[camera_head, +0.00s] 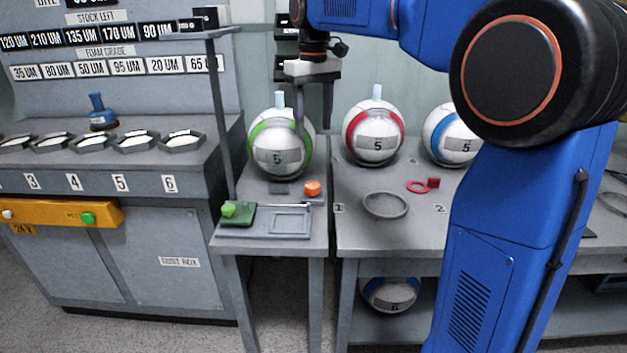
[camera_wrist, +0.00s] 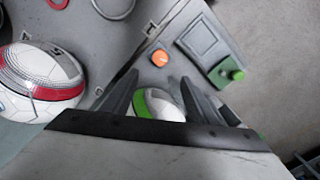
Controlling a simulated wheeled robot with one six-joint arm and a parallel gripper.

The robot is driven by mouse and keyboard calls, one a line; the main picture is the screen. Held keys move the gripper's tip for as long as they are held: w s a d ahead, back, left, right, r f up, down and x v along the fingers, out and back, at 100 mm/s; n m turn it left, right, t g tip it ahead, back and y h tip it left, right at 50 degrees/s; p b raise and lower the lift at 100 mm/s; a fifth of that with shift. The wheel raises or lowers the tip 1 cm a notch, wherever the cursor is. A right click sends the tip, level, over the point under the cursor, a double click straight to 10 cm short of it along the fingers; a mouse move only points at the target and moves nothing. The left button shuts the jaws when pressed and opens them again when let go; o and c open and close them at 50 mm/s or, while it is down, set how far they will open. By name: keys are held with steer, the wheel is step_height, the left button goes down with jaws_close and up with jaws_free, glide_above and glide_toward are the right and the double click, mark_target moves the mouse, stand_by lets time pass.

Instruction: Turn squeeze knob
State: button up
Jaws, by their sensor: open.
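An orange knob (camera_head: 312,187) sits on the small grey stand in front of the green-and-white ball (camera_head: 265,148). A green knob (camera_head: 229,208) sits on a green block at the stand's front left. I cannot tell which is the squeeze knob. In the wrist view the orange knob (camera_wrist: 159,58) lies beyond my fingertips and the green knob (camera_wrist: 231,73) is to the right. My gripper (camera_head: 314,131) points down, open, beside the ball's upper right and above the knobs. In the wrist view the ball (camera_wrist: 158,104) shows between the fingers of my gripper (camera_wrist: 160,79); contact is unclear.
A post with an arm (camera_head: 218,120) rises at the stand's left. A red-and-white ball (camera_head: 374,135) and a blue-and-white ball (camera_head: 450,137) stand on the table to the right, with a grey ring (camera_head: 386,205) in front. A console with cups (camera_head: 120,141) is left.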

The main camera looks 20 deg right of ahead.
mark_target(312, 185)
step_height(312, 185, down, 17)
steer(key=shift+f, duration=0.15)
stand_by(0.5)
steer(key=c, duration=1.1)
steer(key=shift+o, duration=0.2)
steer(key=shift+m, duration=0.3)
steer(key=m, duration=0.4)
steer(key=shift+a+m, duration=0.1)
steer(key=shift+m, duration=0.2)
steer(key=shift+o, duration=0.2)
steer(key=m, duration=0.5)
steer(key=shift+a, duration=0.1)
steer(key=shift+m, duration=0.4)
